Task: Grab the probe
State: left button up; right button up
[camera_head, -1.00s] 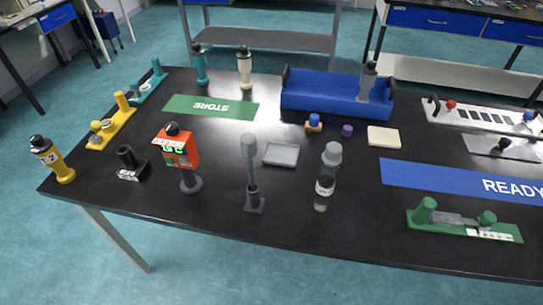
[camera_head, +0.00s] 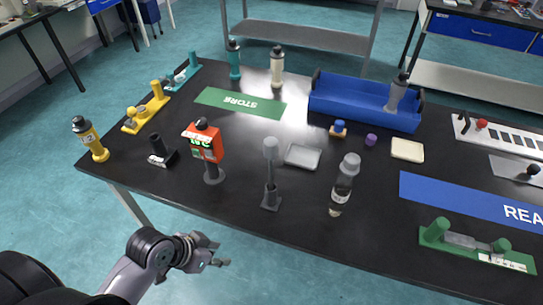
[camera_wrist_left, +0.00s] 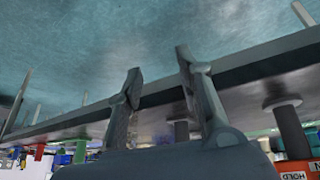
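I cannot tell for certain which thing is the probe. A grey rod with a thick pale head (camera_head: 271,148) stands upright in a small dark stand (camera_head: 271,200) near the table's front edge. An orange-red handheld unit with a lit green display (camera_head: 204,146) stands on a round dark base to its left. My left gripper (camera_head: 220,252) is in front of the table edge, below these things in the head view, and touches nothing. In the left wrist view its two fingers (camera_wrist_left: 158,66) are apart with nothing between them. My right gripper is out of view.
A clear bottle (camera_head: 344,185) stands right of the rod, with a shallow grey tray (camera_head: 302,156) behind. A black holder (camera_head: 162,152) and yellow bottle (camera_head: 90,138) stand left. A blue bin (camera_head: 345,105) is at the back, a green fixture (camera_head: 475,247) at front right.

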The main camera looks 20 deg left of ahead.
aim_at(271, 162)
pick_arm(q)
jog(key=w+a+r+m+t+h, duration=0.25)
jog(key=w+r, duration=0.25)
jog(key=r, duration=0.7)
jog(key=w+a+r+m+t+h, duration=0.1)
jog(key=w+r+m+t+h, duration=0.2)
jog(key=r, duration=0.8)
jog(key=shift+n+g+h, duration=0.25)
jog(key=shift+g+h, duration=0.3)
jog(key=shift+h, duration=0.1)
jog(key=p+x, duration=0.2)
jog(key=x, duration=0.4)
jog(key=p+x, duration=0.2)
jog(key=x, duration=0.4)
jog(key=p+x, duration=0.3)
jog(key=x, duration=0.3)
jog(key=shift+w+a+r, duration=0.1)
jog(key=shift+w+a, duration=0.15)
jog(key=shift+w, duration=0.05)
jog(key=shift+c, duration=0.2)
jog(key=shift+s+a, duration=0.1)
jog(key=shift+c, duration=0.7)
jog(key=c, duration=0.5)
grip_shut()
